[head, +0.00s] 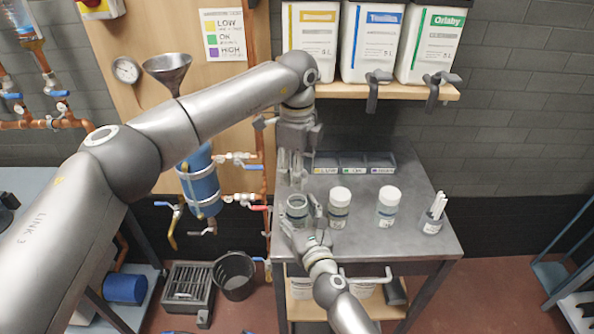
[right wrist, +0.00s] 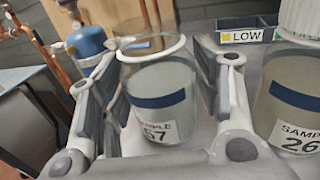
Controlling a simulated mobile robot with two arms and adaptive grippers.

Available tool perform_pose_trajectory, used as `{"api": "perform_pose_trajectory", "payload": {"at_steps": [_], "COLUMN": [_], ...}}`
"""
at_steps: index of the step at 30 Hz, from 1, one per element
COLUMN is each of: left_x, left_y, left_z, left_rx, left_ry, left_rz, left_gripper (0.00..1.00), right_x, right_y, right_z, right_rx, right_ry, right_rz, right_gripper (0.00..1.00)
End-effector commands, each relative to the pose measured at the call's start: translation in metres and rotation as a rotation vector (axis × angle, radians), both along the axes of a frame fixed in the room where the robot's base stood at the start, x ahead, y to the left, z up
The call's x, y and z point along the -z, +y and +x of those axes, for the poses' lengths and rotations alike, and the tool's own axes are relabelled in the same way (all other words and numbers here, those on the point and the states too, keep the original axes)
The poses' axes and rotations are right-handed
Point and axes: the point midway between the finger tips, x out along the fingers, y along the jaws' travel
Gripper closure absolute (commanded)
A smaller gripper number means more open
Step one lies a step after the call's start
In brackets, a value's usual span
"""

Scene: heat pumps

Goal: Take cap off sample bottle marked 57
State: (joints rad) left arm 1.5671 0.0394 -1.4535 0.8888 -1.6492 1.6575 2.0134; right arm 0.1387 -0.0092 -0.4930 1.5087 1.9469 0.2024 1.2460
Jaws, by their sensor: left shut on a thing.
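The sample bottle marked 57 (right wrist: 165,95) stands upright on the grey table, its top open inside a pale rim. It also shows in the head view (head: 297,208). My right gripper (right wrist: 165,100) has one finger on each side of this bottle; a gap shows beside the right finger, and its fingers also show in the head view (head: 302,220). My left gripper (head: 291,178) points down above and behind the bottle, apart from it. It is shut on the cap, which the fingers mostly hide.
A white-capped bottle marked 26 (right wrist: 290,100) stands close to the right finger. Another capped bottle (head: 388,205) and a cup of white sticks (head: 432,222) stand farther right. A labelled tray (head: 350,162) lies behind. A shelf with canisters (head: 370,45) overhangs the back.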

Motion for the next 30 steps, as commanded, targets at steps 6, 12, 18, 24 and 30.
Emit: {"api": "perform_pose_trajectory", "payload": {"at_steps": [6,12,18,24,30], "left_x": [0.000,0.000,0.000,0.000,0.000], "left_y": [0.000,0.000,0.000,0.000,0.000], "left_z": [0.000,0.000,0.000,0.000,0.000], "left_rx": [0.000,0.000,0.000,0.000,0.000], "left_ry": [0.000,0.000,0.000,0.000,0.000], "left_rz": [0.000,0.000,0.000,0.000,0.000], "left_gripper": [0.88,0.88,0.88,0.88,0.88], "right_x": [0.000,0.000,0.001,0.001,0.001], "right_y": [0.000,0.000,-0.007,-0.019,-0.030], "right_z": [0.000,-0.001,-0.021,-0.063,-0.096], "right_rx": [0.000,0.000,0.000,-0.001,0.001], "right_ry": [0.000,0.000,0.001,0.003,0.003], "right_rz": [0.000,0.000,0.001,-0.001,0.001], "right_gripper": [0.28,0.28,0.28,0.28,0.28]}}
